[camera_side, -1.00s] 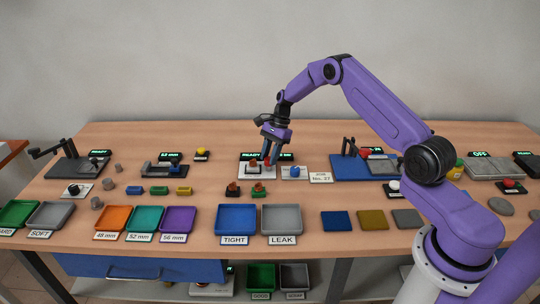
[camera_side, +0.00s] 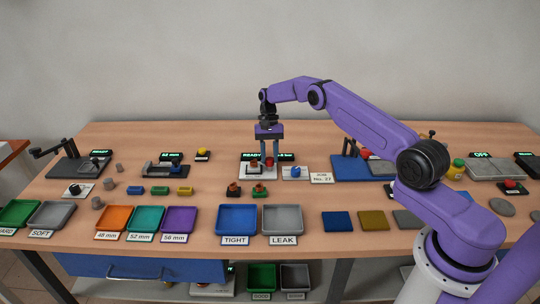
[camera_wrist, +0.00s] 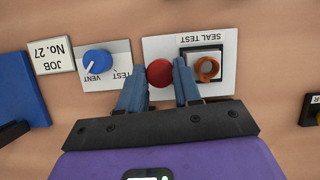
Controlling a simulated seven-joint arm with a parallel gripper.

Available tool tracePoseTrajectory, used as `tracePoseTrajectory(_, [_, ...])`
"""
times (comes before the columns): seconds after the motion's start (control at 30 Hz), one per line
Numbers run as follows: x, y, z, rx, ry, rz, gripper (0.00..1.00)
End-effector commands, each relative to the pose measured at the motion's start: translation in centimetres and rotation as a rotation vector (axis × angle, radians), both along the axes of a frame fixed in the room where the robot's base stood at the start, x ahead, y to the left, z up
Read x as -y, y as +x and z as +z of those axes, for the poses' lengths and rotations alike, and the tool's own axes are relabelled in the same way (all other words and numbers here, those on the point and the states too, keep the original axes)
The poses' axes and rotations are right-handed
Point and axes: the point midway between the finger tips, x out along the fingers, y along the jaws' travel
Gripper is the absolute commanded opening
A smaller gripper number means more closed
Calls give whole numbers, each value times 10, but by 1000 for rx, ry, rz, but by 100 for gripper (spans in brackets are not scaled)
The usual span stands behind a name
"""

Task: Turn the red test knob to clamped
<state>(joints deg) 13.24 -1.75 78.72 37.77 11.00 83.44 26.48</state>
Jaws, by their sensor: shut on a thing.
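The red test knob (camera_wrist: 160,73) is on the white seal test plate (camera_wrist: 222,82), and in the side view the knob (camera_side: 270,162) shows between the fingers. My gripper (camera_wrist: 160,86) points down at the knob with one blue finger on each side, shut on it. In the side view my gripper (camera_side: 270,160) is upright over the plate. The pointer of the red knob is not visible, so I cannot tell its setting. An orange-brown ring-shaped part (camera_wrist: 207,68) sits in the square seat beside the knob.
A blue vent knob (camera_wrist: 97,61) on its own plate stands close beside the seal test plate. A job card (camera_wrist: 53,57) lies beyond it. A green-lit display (camera_side: 265,156) stands behind the plate. Blue TIGHT (camera_side: 236,218) and grey LEAK (camera_side: 282,217) trays lie in front.

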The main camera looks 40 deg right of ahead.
Motion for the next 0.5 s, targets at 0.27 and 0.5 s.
tracePoseTrajectory(0.27, [-2,1,-1,-2,0,266,3])
tracePoseTrajectory(0.5, [-3,1,0,-2,0,472,3])
